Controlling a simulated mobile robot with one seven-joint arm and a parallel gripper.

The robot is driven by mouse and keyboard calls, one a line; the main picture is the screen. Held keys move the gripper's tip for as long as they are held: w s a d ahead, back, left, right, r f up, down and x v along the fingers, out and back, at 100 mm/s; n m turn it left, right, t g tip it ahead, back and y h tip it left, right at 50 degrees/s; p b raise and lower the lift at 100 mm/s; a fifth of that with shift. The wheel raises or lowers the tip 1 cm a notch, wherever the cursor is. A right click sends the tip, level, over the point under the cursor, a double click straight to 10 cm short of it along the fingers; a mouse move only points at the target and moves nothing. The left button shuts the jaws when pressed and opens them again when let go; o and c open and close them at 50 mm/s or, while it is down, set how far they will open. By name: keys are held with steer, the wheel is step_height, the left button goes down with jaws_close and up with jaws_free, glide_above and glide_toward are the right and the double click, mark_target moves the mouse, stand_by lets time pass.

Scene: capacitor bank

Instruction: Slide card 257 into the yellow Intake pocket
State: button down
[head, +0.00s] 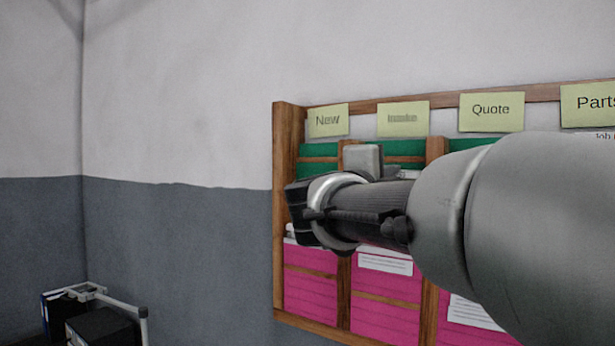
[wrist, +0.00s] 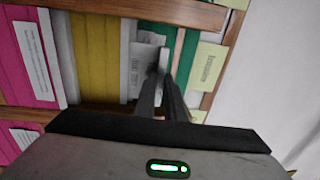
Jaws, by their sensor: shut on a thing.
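My gripper (wrist: 166,82) is shut on a thin pale card, seen nearly edge-on between the fingertips in the wrist view. Its number cannot be read. The fingertips are close to the rack front, between the green pocket (wrist: 187,50) and the yellow pocket (wrist: 98,50). A white sheet with small print (wrist: 147,55) shows beside the fingers; I cannot tell whether it is the held card or one behind it. In the head view the Intake label (head: 403,118) is blurred, and my arm and gripper (head: 300,212) hide the yellow pockets.
The wooden wall rack (head: 287,145) has labels New (head: 327,120), Quote (head: 491,110) and Parts (head: 592,102). Magenta pockets (head: 312,290) with white cards sit low. Wooden dividers bound each column. Black equipment (head: 103,325) stands at lower left; the wall left of the rack is clear.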

steer(key=shift+f+b, duration=0.8)
steer(key=shift+f, duration=0.15)
steer(key=c, duration=1.7)
jaws_free()
steer(key=shift+c, duration=0.2)
steer(key=shift+f, duration=0.1)
